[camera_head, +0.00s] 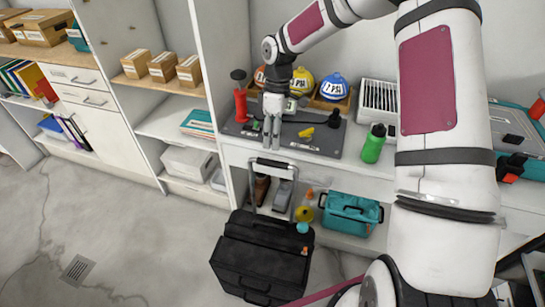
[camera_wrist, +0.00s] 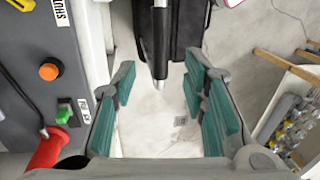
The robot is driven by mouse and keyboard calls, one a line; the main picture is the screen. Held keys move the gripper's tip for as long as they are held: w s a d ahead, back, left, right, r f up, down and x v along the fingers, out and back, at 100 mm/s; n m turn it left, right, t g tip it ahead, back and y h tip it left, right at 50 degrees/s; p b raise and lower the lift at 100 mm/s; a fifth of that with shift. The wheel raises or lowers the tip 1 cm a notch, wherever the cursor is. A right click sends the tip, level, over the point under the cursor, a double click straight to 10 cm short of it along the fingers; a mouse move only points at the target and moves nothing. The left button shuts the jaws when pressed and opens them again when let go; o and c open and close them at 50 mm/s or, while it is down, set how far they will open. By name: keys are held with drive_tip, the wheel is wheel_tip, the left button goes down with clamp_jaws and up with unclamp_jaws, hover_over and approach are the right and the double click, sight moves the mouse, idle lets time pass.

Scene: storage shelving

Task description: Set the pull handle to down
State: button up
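The pull handle (camera_head: 274,163) is a grey telescoping bar frame on a black rolling case (camera_head: 262,255). It stands raised well above the case lid. My gripper (camera_head: 271,138) points down just above the handle's top bar, in front of the worktop. In the wrist view my gripper (camera_wrist: 160,95) is open, with its teal pads wide apart and nothing between them. The handle's black and silver bar (camera_wrist: 160,45) shows at the top middle, beyond the gap between the pads. Contact with the handle is not visible.
A teal toolbox (camera_head: 350,213) sits on the lower shelf right of the case. The concrete floor (camera_head: 120,220) left of the case is clear.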

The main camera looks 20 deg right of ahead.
drive_tip(key=f, duration=0.2)
drive_tip(key=s+f, duration=0.1)
drive_tip(key=f, duration=0.2)
drive_tip(key=a+f, duration=0.1)
drive_tip(key=f, duration=0.1)
drive_tip(key=shift+s+f, duration=0.2)
drive_tip(key=shift+f, duration=0.15)
clamp_jaws()
